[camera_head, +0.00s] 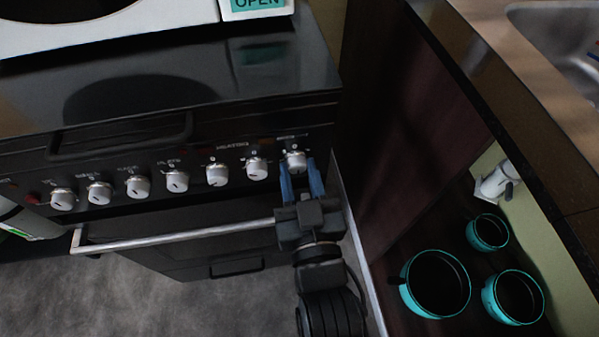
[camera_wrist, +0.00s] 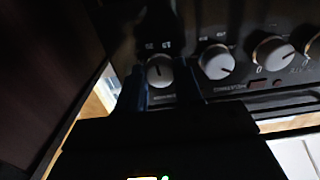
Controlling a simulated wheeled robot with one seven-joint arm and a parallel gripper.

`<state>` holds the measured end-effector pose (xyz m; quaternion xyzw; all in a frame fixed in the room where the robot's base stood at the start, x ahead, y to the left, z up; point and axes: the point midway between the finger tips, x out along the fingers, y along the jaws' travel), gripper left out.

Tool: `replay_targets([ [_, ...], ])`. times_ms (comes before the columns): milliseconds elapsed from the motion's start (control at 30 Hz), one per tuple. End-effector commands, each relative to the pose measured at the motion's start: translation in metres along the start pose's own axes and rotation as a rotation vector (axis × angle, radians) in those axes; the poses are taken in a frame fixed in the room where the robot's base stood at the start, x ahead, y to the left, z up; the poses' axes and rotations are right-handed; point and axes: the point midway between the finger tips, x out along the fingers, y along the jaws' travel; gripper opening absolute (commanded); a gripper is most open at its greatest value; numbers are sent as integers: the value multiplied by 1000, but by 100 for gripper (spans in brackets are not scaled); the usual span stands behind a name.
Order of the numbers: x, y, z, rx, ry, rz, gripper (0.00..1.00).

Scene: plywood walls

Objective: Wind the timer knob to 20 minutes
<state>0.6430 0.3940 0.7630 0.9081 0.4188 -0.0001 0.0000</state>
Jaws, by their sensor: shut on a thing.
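The timer knob (camera_head: 296,160) appears to be the rightmost silver knob on the black oven's control panel; its label is too small to read. My gripper (camera_head: 298,166) has its two blue fingers on either side of this knob and is shut on it. In the wrist view the same knob (camera_wrist: 159,71) sits between the blue fingers (camera_wrist: 159,84), its dark marker line roughly upright. The exact setting cannot be read, and the contact points are partly hidden.
Several similar knobs (camera_head: 177,181) line the panel to the left. The oven door handle (camera_head: 180,237) runs below, close to my gripper. A dark cabinet side (camera_head: 410,130) stands close on the right, with teal pots (camera_head: 436,284) beyond it. A white appliance (camera_head: 110,22) rests on the stove top.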

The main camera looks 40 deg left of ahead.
Motion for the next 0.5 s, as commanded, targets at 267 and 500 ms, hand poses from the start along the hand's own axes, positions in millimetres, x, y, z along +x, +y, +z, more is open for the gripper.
replay_targets([
  [267,0,0,0,0,0,0,46],
  [500,0,0,0,0,0,0,60],
])
